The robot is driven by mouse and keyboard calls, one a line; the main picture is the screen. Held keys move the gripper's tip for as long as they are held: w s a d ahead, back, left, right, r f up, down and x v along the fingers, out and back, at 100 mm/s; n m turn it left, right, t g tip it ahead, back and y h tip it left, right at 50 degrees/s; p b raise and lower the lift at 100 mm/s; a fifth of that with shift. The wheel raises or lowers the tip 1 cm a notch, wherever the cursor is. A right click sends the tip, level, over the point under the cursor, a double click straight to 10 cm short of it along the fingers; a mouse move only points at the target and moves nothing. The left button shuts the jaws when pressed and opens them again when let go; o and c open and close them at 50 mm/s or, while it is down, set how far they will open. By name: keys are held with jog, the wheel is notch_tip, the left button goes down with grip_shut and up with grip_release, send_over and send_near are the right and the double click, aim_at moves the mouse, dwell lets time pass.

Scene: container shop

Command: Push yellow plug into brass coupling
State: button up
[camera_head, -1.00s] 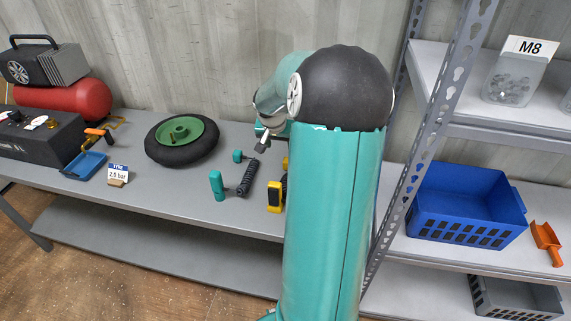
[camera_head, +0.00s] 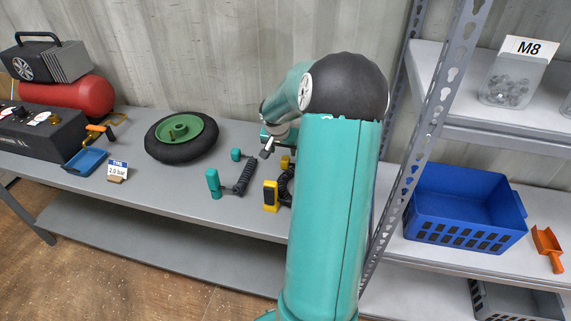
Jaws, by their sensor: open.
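A yellow end piece (camera_head: 285,162), which looks like the yellow plug, lies on the grey bench and is partly hidden by my arm. A black coiled hose runs from near it to a yellow-and-black handle (camera_head: 271,195) standing closer to the bench's front edge. My gripper (camera_head: 267,148) is open, just above and left of the yellow piece; a gap to it seems to show.
A teal handle (camera_head: 213,183) and teal plug (camera_head: 236,155) are joined by another coiled hose. A wheel (camera_head: 181,150) lies between these and the blue tray (camera_head: 86,162). A shelf upright (camera_head: 408,165) rises right of my arm.

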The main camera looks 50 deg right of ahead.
aim_at(285, 160)
jog(key=shift+x, duration=1.95)
jog(key=shift+x, duration=2.8)
jog(key=shift+c, duration=0.2)
jog(key=c, duration=1)
